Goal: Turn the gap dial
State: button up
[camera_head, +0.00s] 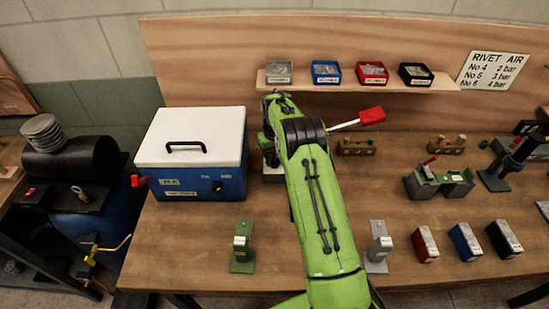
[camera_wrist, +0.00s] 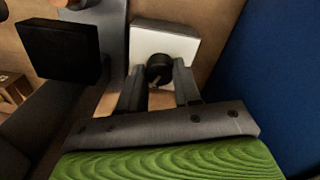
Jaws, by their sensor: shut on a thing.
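The gap dial, a small round black knob (camera_wrist: 157,66) with a light pointer mark, sits on a white-faced block (camera_wrist: 163,38) in the wrist view. My gripper (camera_wrist: 160,77) has its two dark fingers on either side of the knob and is shut on it. In the head view my green arm covers the dial and my gripper. Only a pale edge of a block (camera_head: 273,174) shows beside the arm there. A lever with a red grip (camera_head: 371,116) sticks out to the right from behind my arm.
A blue box with a white lid (camera_head: 190,137) stands close on the left; its blue side (camera_wrist: 275,70) fills the right of the wrist view. A black square pad (camera_wrist: 60,50) is left of the dial. A shelf (camera_head: 345,82) with several bins hangs behind.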

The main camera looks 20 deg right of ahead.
aim_at(274, 160)
jog(key=m, duration=0.3)
jog(key=shift+m, duration=2)
jog(key=shift+r, duration=0.1)
jog(key=o, duration=1)
jog(key=shift+o, duration=0.2)
notch_tip(274, 160, up, 16)
jog(key=p, duration=0.2)
jog(key=shift+f, duration=0.2)
